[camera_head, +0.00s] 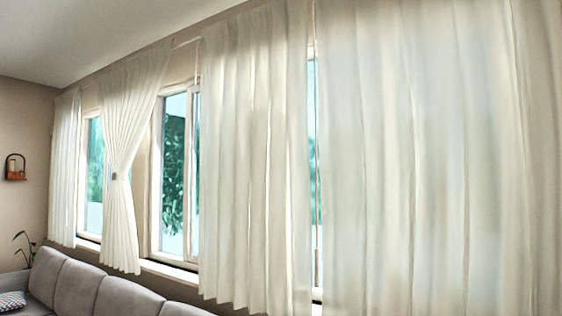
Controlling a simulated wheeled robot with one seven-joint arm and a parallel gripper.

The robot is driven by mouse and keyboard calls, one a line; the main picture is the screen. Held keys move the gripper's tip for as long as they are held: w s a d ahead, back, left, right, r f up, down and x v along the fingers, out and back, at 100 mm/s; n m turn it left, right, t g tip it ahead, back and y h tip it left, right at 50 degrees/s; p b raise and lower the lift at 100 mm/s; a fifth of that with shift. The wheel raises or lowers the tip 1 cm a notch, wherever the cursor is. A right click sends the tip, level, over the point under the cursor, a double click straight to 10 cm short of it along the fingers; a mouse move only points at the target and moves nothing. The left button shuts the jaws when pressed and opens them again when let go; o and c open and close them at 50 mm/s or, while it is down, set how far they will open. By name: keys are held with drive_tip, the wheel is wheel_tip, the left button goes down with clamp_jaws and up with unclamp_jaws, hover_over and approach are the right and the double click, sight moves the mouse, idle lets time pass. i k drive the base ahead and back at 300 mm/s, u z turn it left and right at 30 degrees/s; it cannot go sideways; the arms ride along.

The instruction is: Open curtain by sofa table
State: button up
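Cream curtains hang along the window wall in the head view. The nearest wide curtain (435,160) fills the right side and hangs spread out. Another spread curtain (255,160) hangs in the middle, with a narrow gap between the two showing the window behind. Further left, one curtain (118,175) is gathered at its waist by a small tie, with open window on both sides. A far-left curtain (65,170) hangs straight near the corner. No sofa table shows, so I cannot tell which curtain is beside it. My gripper is not in view.
A grey sofa (95,290) with a patterned cushion (12,300) stands along the wall at lower left. A plant (25,250) is in the far corner. A small wall shelf (15,168) hangs on the left wall. The floor is not visible.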

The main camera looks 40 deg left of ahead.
sight(323, 154)
drive_tip(key=u, duration=0.35)
drive_tip(key=i, duration=2.6)
drive_tip(key=u, duration=3.85)
drive_tip(key=i, duration=0.5)
drive_tip(key=z, duration=0.05)
